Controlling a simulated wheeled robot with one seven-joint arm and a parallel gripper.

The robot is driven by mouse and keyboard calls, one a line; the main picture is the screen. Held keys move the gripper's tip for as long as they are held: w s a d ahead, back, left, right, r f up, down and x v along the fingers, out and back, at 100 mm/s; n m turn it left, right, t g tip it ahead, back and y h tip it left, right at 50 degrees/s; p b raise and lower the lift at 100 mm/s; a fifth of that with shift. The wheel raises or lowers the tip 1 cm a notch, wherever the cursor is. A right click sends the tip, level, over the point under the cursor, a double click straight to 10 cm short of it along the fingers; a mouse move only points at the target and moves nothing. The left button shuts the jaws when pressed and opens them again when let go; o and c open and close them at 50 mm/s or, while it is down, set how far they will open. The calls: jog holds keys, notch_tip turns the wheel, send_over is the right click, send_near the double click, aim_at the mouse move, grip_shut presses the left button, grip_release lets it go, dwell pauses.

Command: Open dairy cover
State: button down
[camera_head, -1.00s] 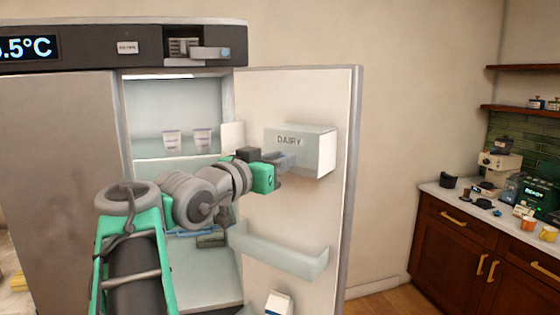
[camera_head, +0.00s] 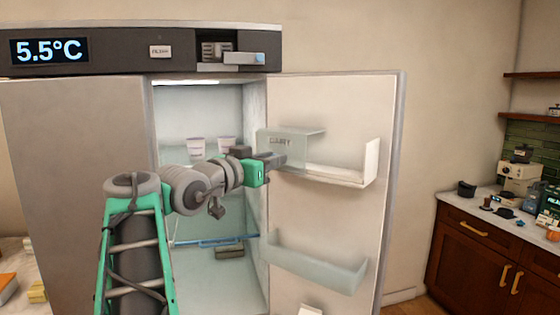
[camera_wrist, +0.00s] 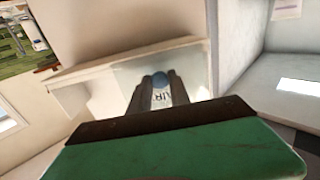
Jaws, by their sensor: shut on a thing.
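The dairy cover (camera_head: 292,140), a translucent pale panel with DAIRY lettering, stands swung out from the white door bin (camera_head: 345,176) on the open fridge door. The bin's inside shows behind and to the right of it. My gripper (camera_head: 280,160) is at the lower edge of the cover, shut on it. In the wrist view my gripper (camera_wrist: 158,88) has a small blue-grey rounded piece (camera_wrist: 160,80) between its fingers, with part of the cover's lettering just below. The exact grip point is hidden by the fingers in the head view.
The fridge door (camera_head: 388,220) stands open to the right, with a lower door shelf (camera_head: 315,270) below my gripper. Two white cups (camera_head: 196,147) stand inside the fridge. A wooden counter (camera_head: 470,245) with several items is at the far right.

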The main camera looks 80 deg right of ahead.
jog(key=c, duration=1.3)
grip_release()
jog(key=shift+d, duration=0.1)
jog(key=shift+o, duration=0.2)
jog(key=b+v, duration=0.2)
jog(key=v, duration=0.5)
jog(key=shift+w+a, duration=0.15)
jog(key=shift+a, duration=0.25)
